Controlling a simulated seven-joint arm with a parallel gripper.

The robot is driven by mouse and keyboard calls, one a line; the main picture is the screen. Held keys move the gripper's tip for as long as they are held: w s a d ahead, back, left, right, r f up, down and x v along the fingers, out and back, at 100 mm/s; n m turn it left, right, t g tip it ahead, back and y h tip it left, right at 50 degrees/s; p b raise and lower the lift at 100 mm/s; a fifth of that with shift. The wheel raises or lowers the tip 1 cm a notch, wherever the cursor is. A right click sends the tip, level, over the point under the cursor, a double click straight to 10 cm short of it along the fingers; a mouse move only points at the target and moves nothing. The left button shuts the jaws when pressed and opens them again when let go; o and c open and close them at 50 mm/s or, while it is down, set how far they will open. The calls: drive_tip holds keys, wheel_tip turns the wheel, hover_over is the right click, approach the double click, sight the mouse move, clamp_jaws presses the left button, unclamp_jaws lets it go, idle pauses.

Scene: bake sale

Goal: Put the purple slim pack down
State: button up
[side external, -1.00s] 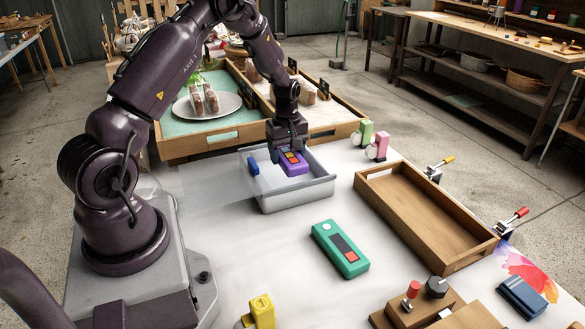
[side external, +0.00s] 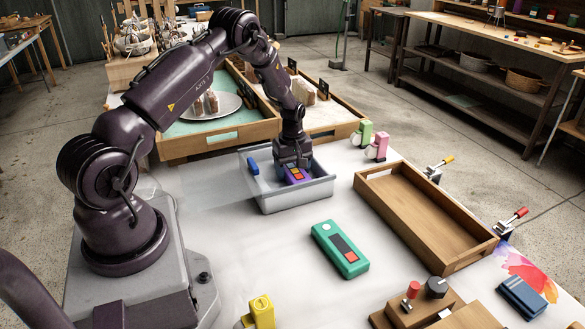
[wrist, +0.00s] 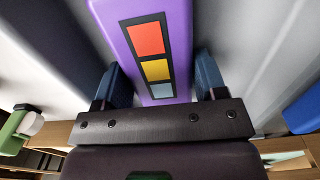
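The purple slim pack (side external: 297,176), with red, yellow and grey-blue squares on its dark panel, is between the fingers of my gripper (side external: 293,167). In the wrist view the pack (wrist: 118,22) runs up from between the two blue fingertips, and my gripper (wrist: 164,88) is shut on it. The pack is low inside the grey open bin (side external: 297,201). I cannot tell whether its underside touches the bin floor. A blue piece (side external: 252,166) is at the bin's left side; a blue shape (wrist: 304,110) also shows in the wrist view.
A green device (side external: 341,249) lies in front of the bin. An empty wooden tray (side external: 385,211) is to the right. Green and pink items (side external: 376,146) stand behind it. Wooden display trays (side external: 215,144) are behind the bin. A yellow item (side external: 260,311) is at the front.

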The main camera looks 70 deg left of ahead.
sight(293, 168)
drive_tip(key=o, duration=0.3)
drive_tip(key=d+r+m+t, duration=0.1)
drive_tip(key=d+r+m, duration=0.15)
drive_tip(key=r, duration=0.75)
drive_tip(key=d+r+m, duration=0.1)
drive_tip(key=d+r, duration=0.2)
drive_tip(key=r, duration=0.8)
drive_tip(key=s+d+r+m+t, duration=0.2)
drive_tip(key=s+d+r+m, duration=0.3)
drive_tip(key=d+r, duration=0.45)
drive_tip(key=s+d+r+m+t, duration=0.2)
drive_tip(key=s+d+m, duration=0.7)
drive_tip(key=s, duration=0.5)
drive_tip(key=d+r, duration=0.1)
drive_tip(key=d, duration=0.1)
drive_tip(key=shift+s+d+t, duration=0.2)
drive_tip(key=shift+d+t, duration=0.1)
drive_tip(key=shift+d, duration=0.1)
drive_tip(key=shift+m, duration=0.25)
